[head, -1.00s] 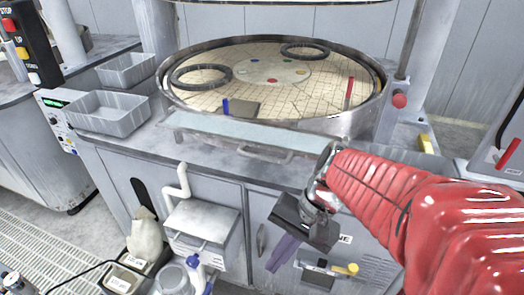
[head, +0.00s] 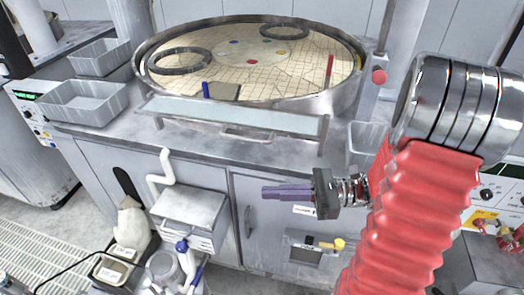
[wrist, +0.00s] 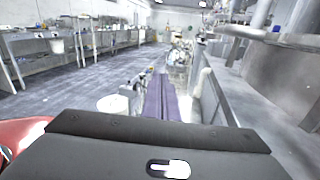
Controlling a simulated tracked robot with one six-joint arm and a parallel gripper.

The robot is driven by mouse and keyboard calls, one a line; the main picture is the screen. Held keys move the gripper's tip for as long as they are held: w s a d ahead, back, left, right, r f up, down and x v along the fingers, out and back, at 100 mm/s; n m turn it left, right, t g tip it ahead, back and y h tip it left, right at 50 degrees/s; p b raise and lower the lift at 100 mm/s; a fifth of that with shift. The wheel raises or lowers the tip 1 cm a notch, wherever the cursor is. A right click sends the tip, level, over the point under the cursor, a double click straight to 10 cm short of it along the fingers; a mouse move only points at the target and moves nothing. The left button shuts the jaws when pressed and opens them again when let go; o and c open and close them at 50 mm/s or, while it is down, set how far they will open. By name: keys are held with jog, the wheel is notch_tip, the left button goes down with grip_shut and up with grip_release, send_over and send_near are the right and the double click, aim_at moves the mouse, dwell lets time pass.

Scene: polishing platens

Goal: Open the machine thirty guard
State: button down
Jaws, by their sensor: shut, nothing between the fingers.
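The guard (head: 232,117) is a long, pale, see-through panel along the front of the round polishing platen (head: 340,105) in the head view. It lies low and tilted, with a bar handle (head: 247,135) on its front edge. My gripper (head: 266,192) has purple fingers that are shut and empty. It points left in front of the cabinet doors, below the handle and apart from it. The fingers also show in the wrist view (wrist: 162,95), pointing along the cabinet front. The label (head: 307,210) on the cabinet is partly hidden and I cannot read a machine number.
Grey trays (head: 85,103) stand left of the platen. A white box with a pipe (head: 190,212) juts from the cabinet front, left of my gripper. A jug (head: 166,268) and a sack (head: 132,226) stand below. A red-knobbed post (head: 379,77) rises at right.

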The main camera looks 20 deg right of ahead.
jog(key=w+d+m+t, duration=0.2)
jog(key=d+m+t, duration=0.3)
jog(key=d+t, duration=0.1)
jog(key=shift+d+f+m, duration=0.3)
jog(key=shift+d, duration=0.55)
jog(key=shift+a, duration=0.1)
jog(key=w+a+r, duration=0.6)
jog(key=w+a, duration=0.1)
